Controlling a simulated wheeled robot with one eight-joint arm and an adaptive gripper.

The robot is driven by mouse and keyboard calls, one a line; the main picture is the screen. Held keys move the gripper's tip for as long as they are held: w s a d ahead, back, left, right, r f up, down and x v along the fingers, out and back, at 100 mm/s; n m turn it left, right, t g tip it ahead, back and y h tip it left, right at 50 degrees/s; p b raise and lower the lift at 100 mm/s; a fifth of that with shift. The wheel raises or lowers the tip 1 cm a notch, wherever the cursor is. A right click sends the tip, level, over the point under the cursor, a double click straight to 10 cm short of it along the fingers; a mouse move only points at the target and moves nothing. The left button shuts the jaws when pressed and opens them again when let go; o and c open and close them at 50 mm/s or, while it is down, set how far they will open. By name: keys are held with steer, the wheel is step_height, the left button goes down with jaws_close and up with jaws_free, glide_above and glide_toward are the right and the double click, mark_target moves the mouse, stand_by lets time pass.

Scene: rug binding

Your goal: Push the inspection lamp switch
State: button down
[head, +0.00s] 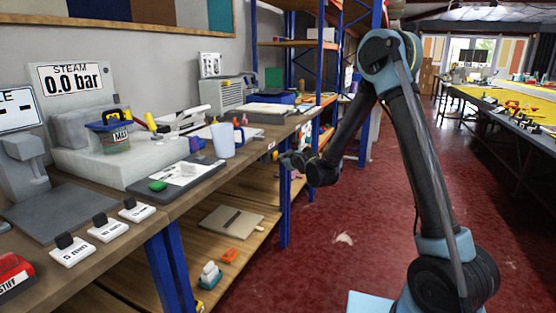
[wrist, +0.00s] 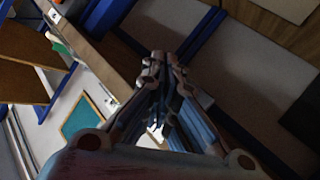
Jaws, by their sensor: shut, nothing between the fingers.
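I cannot make out an inspection lamp or its switch for certain in either view. My gripper (head: 289,160) is in front of the workbench (head: 176,208) in the head view, near its front edge and right of the white cup (head: 222,140). In the wrist view my gripper (wrist: 162,60) has its fingers together with nothing between them. It touches nothing that I can see. The wrist view is tilted and dark, and what lies past the fingertips is hard to name.
A blue shelf rack (head: 365,120) stands behind. The red floor (head: 330,265) is mostly clear. A long table (head: 510,110) is at right.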

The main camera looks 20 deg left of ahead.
steer(key=shift+a, duration=0.35)
stand_by(0.4)
steer(key=shift+d, duration=1)
steer(key=d, duration=0.6)
steer(key=shift+s, duration=0.3)
stand_by(0.4)
